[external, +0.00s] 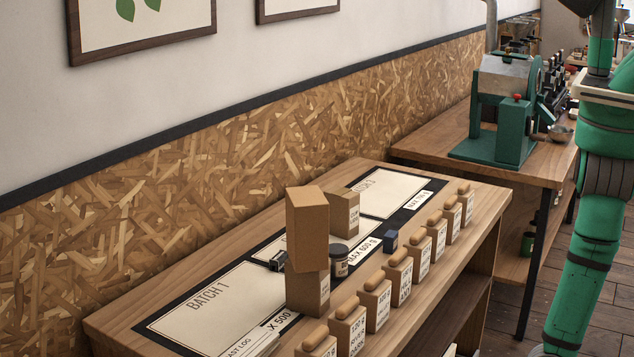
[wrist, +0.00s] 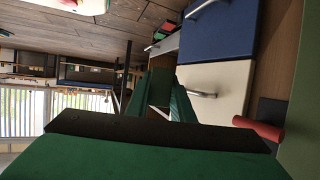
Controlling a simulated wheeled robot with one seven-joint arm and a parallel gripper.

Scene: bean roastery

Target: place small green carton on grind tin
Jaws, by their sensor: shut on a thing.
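In the wrist view my gripper (wrist: 161,92) has its two green fingers closed on a small dark green block (wrist: 160,88), which looks like the small green carton. Its far side and label cannot be made out. In the external view my green arm stands at the right edge and the gripper is out of frame. A small dark tin with a pale label (external: 339,262) stands on the wooden bench among brown boxes. I cannot tell if it is the grind tin. My gripper is not seen near it.
A green roaster (external: 505,110) stands on a table behind. The wrist view shows blue (wrist: 222,40) and cream drawer fronts (wrist: 215,82).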

